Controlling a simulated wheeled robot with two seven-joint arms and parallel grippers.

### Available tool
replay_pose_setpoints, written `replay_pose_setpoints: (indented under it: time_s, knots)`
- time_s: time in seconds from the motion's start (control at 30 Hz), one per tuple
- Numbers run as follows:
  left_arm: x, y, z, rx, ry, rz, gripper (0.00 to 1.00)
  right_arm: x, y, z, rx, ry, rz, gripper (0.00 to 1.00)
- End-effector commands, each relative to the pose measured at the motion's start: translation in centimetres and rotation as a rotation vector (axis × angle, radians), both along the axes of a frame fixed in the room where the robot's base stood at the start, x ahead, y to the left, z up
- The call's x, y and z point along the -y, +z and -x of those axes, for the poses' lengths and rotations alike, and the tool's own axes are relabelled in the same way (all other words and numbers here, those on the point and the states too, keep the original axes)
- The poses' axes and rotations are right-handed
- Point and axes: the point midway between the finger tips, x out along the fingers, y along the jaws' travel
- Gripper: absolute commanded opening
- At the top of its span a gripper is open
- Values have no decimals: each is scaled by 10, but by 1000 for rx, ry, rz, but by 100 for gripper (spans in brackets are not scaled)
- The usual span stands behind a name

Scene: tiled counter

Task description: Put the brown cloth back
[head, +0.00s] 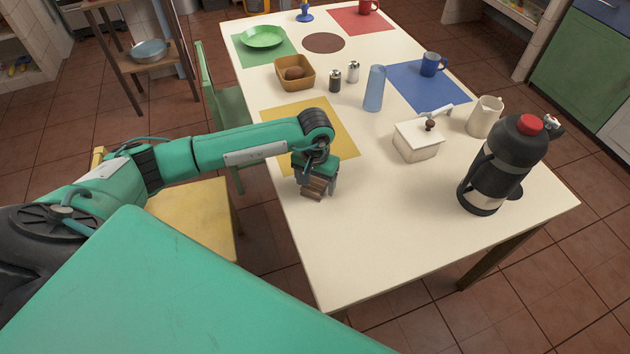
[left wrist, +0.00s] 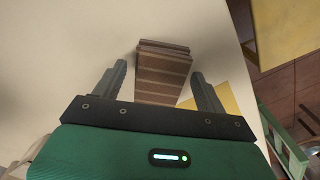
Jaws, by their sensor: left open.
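The brown cloth (head: 314,187), folded into a striped stack, is on the cream table (head: 380,255) near its left edge, just below the yellow mat (head: 342,122). My left gripper (head: 316,192) points down over the cloth, partly hiding it. In the left wrist view the jaws are open, one finger on each side of the cloth (left wrist: 163,75). Gaps show between the cloth and both fingers. Whether the cloth touches the tabletop is hard to tell. My right gripper is not in view.
A black flask (head: 502,165), a white lidded box (head: 418,140) and a cream jug (head: 484,116) stand on the right. A blue glass (head: 374,88), two shakers and a brown basket (head: 294,73) stand beyond my gripper. The table's front is clear.

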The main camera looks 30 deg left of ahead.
Motion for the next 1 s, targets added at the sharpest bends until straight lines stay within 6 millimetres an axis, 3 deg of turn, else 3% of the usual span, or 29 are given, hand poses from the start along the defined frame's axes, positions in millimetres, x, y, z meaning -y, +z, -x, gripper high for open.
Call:
replay_pose_setpoints:
  time_s: [0.13,0.27,0.6,0.8,1.0]
  knots:
    - [-1,14,-2,5,-1,-1,74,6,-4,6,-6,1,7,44]
    - [0,41,-2,6,-1,0,74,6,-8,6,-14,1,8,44]
    - [0,106,-1,2,0,0,74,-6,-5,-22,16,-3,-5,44]
    - [0,121,0,0,-1,0,74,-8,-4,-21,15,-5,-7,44]
    - [0,122,0,-1,0,0,74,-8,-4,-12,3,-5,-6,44]
